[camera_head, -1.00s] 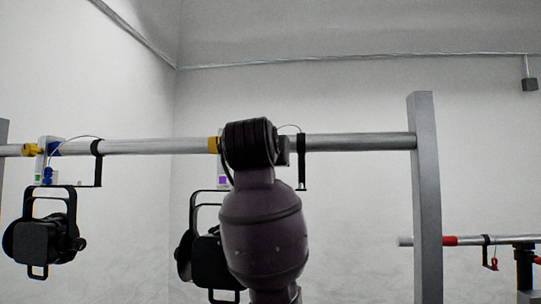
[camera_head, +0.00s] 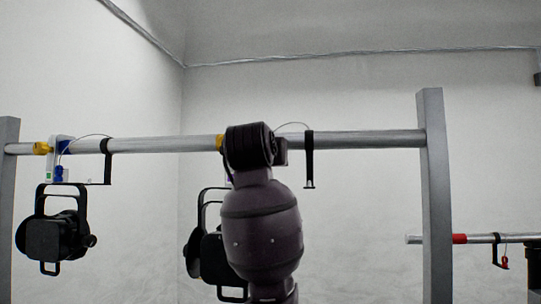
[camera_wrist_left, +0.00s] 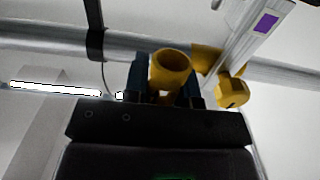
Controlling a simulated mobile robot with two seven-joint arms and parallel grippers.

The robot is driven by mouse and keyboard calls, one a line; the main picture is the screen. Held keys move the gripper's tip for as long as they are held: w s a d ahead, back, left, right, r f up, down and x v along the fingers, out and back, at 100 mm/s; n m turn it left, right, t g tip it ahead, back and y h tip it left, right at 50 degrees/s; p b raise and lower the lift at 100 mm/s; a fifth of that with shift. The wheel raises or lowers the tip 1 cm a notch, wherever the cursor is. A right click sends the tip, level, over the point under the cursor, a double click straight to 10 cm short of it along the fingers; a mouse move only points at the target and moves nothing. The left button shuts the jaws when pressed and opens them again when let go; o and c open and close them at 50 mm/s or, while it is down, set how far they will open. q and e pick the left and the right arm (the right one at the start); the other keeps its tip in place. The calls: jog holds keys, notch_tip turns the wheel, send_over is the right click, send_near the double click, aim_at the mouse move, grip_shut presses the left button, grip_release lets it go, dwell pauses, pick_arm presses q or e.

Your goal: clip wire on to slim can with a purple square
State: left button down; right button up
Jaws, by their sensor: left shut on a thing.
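The slim can (camera_head: 203,248) hangs from the pipe, mostly hidden behind my left arm in the head view. In the left wrist view its pale upright bar (camera_wrist_left: 238,50) carries the purple square (camera_wrist_left: 265,23). A yellow clamp (camera_head: 220,142) is on the pipe; its knob (camera_wrist_left: 232,92) shows in the left wrist view. The thin wire (camera_head: 292,124) runs from a black hanging bracket (camera_head: 309,160) towards my left gripper (camera_wrist_left: 168,95). My left gripper is shut on the wire's end, among dark blue parts and a yellow ring (camera_wrist_left: 173,68). The exact grip is unclear.
The horizontal pipe (camera_head: 370,140) spans grey posts, one at right (camera_head: 433,200). A second black can (camera_head: 52,238) hangs at left, with its own bracket and wire. At far right a lower pipe has a red band (camera_head: 459,239) and a hanging red clip (camera_head: 504,262).

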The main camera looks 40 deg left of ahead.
pick_arm(q)
jog(key=shift+w+a+p, duration=0.1)
jog(key=shift+w+a, duration=0.3)
jog(key=shift+a, duration=0.5)
jog(key=shift+w+a+p, duration=0.15)
jog(key=shift+w+a, duration=0.25)
jog(key=shift+a, duration=0.55)
jog(key=shift+w+a+p, duration=0.1)
jog(key=shift+w+a, duration=0.3)
jog(key=shift+a, duration=0.5)
pick_arm(e)
jog(key=shift+r, duration=0.25)
pick_arm(q)
jog(key=shift+w+f+b, duration=0.1)
jog(key=shift+f+b, duration=0.85)
jog(key=shift+f, duration=0.4)
pick_arm(e)
jog(key=shift+f, duration=0.85)
dwell(0.5)
pick_arm(q)
jog(key=c, duration=0.8)
grip_release()
jog(key=shift+c, duration=0.2)
jog(key=b+v, duration=0.2)
jog(key=v, duration=0.8)
jog(key=shift+s, duration=0.35)
pick_arm(e)
jog(key=shift+w+a+f+t, duration=0.1)
jog(key=shift+w+f+t, duration=0.15)
jog(key=shift+w, duration=0.5)
